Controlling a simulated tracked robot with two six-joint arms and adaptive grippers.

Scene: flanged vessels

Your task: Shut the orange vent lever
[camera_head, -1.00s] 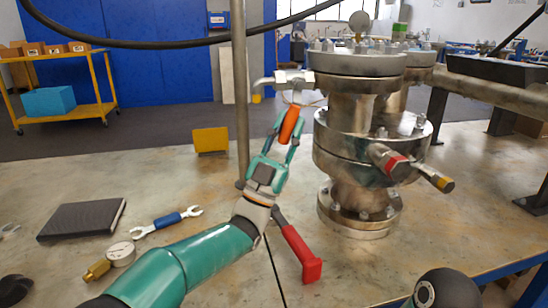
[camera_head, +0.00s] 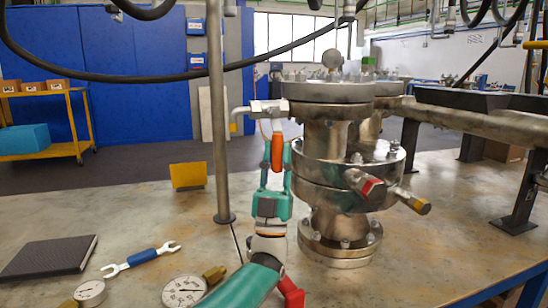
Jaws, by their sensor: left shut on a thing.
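The orange vent lever (camera_head: 277,152) hangs almost straight down below the small valve (camera_head: 268,108) on the left side of the flanged vessel (camera_head: 330,150). My left gripper (camera_head: 276,160) is shut on the lever, with one finger on each side of it. The gripper points up, with its arm coming from below. The fingers hide part of the lever's edges. My right gripper is not in view.
A metal post (camera_head: 218,120) stands just left of the valve. The red-handled tool (camera_head: 291,293) is partly hidden by my left arm. A wrench (camera_head: 142,258), gauges (camera_head: 184,291) and a dark notebook (camera_head: 48,257) lie on the left. A yellow block (camera_head: 188,176) stands behind.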

